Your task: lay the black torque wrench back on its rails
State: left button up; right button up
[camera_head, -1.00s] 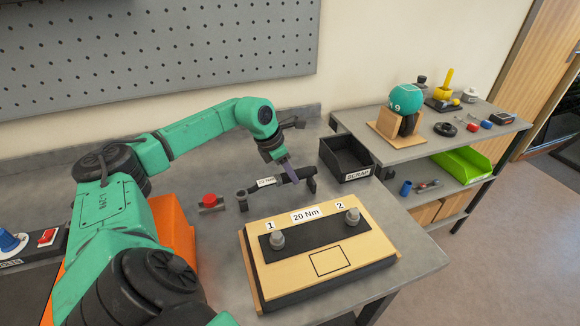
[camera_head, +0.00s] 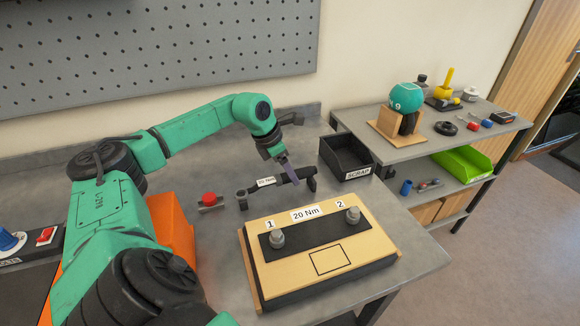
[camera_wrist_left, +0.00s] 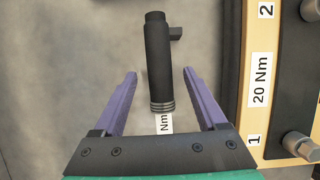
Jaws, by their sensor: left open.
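The black torque wrench (camera_head: 288,177) lies across the bench behind the wooden fixture, its white 20 Nm label (camera_head: 266,182) facing up. Its handle end is by an upright dark rail support (camera_head: 311,184) and its head end by another (camera_head: 242,200); exact contact with them is too small to tell. My left gripper (camera_head: 291,175) is open, pointing down at the handle. In the left wrist view, the handle (camera_wrist_left: 158,60) lies between the two purple fingers (camera_wrist_left: 160,74), with a gap on each side. My right gripper is not in view.
The wooden fixture (camera_head: 260,274) marked 20 Nm, with bolts 1 and 2, stands in front. A black SCRAP bin (camera_head: 346,168) stands right of the wrench. A side shelf (camera_head: 440,143) holds several items.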

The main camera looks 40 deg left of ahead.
aim_at(271, 180)
pick_arm(q)
jog(key=b+v, duration=0.1)
jog(key=v, duration=1.2)
jog(key=shift+s+r, duration=0.2)
jog(key=shift+r, duration=0.05)
